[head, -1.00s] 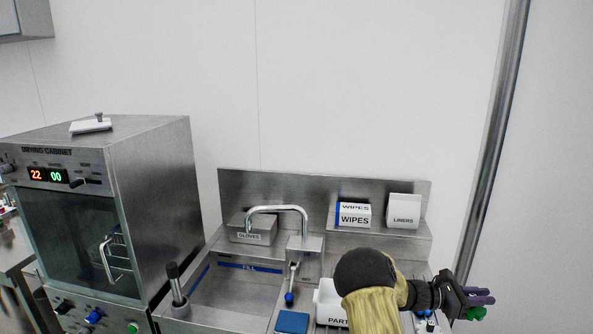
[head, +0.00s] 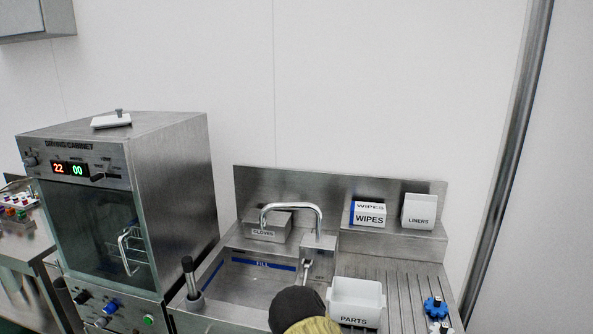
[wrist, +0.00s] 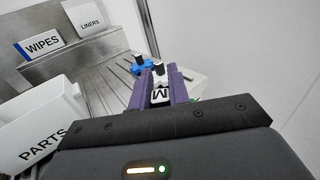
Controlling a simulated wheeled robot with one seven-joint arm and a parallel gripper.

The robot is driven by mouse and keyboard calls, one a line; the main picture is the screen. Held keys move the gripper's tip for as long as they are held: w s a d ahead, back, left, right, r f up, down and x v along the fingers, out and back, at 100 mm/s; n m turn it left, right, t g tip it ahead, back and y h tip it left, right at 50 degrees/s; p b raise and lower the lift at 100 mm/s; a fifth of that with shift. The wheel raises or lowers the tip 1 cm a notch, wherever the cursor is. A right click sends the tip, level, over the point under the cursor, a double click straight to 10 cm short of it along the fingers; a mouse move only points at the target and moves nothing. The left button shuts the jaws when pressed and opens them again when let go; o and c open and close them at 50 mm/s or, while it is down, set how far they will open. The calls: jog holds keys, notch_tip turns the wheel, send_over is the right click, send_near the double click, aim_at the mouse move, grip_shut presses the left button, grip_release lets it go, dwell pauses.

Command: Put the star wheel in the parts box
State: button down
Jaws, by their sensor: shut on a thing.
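My gripper (wrist: 168,88) shows in the wrist view with its purple fingers. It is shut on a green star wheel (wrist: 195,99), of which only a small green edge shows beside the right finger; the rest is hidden. A white piece with a dark letter-like mark shows between the fingers; I cannot tell what it belongs to. The white parts box (head: 356,304), marked PARTS, stands on the ribbed drainboard. In the wrist view the parts box (wrist: 36,120) is left of my gripper, apart from the fingers. The head view does not show my gripper.
A blue star wheel (head: 435,308) with a black stem stands on the drainboard (head: 405,290), right of the box. A whitish piece (head: 440,327) is near it. WIPES (head: 368,214) and LINERS (head: 419,212) boxes are behind. The sink and tap (head: 292,208) are left.

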jog(key=s+a+f+n+t+y+b, duration=0.2)
jog(key=a+f+n+t+y, duration=0.4)
jog(key=a+f+n+y, duration=0.4)
jog(key=a+f+y, duration=0.4)
jog(key=a+f, duration=0.2)
jog(key=a, duration=0.1)
jog(key=shift+s+a+f+t, duration=0.2)
jog(key=shift+s+a+t, duration=0.1)
jog(key=shift+a, duration=0.1)
jog(key=shift+a, duration=0.15)
jog(key=shift+w, duration=0.1)
dwell(0.7)
dwell(0.5)
